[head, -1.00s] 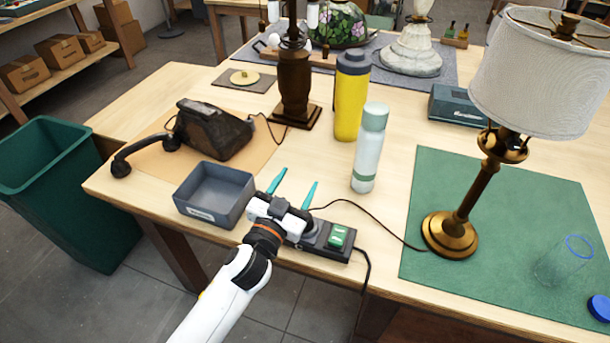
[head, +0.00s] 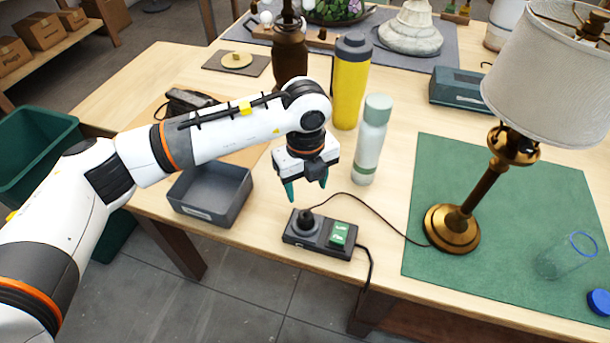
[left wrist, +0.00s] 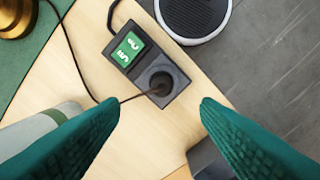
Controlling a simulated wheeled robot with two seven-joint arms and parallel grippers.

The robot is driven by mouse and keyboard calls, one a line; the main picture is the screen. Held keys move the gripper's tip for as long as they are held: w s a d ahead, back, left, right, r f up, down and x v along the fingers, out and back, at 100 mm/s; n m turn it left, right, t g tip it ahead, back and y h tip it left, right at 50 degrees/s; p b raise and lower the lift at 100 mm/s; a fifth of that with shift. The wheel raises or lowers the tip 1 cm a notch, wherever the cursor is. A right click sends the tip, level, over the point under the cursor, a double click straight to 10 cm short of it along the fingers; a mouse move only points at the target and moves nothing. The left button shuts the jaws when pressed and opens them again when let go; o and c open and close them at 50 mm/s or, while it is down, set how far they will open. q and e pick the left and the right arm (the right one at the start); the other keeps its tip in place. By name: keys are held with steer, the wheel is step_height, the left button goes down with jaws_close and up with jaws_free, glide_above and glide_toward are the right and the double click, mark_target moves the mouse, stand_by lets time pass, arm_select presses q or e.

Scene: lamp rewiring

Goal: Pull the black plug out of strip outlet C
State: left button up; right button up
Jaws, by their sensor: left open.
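The dark power strip (head: 323,242) lies near the table's front edge, with a green label (head: 339,234) at its right end. The black plug (head: 306,219) sits in the outlet at the strip's left end, and its cord runs right to the brass lamp (head: 452,228). My left gripper (head: 307,188) is open and empty, pointing down above and just behind the plug, apart from it. In the left wrist view the plug (left wrist: 161,84) shows in the strip (left wrist: 147,66), beyond and between the open teal fingers (left wrist: 160,115). The outlet letter is not readable. My right gripper is not in view.
A grey bin (head: 212,192) stands left of the strip. A pale green bottle (head: 371,140) and a yellow bottle (head: 349,82) stand behind it. A green mat (head: 420,190) with a clear glass (head: 567,256) lies to the right. A second cord hangs over the front edge.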

mark_target(306, 214)
arm_select(q)
step_height(306, 214, down, 11)
steer(key=p, duration=0.4)
steer(key=shift+r, duration=0.15)
steer(key=shift+f, duration=0.55)
steer(key=c, duration=0.5)
steer(key=o, duration=0.5)
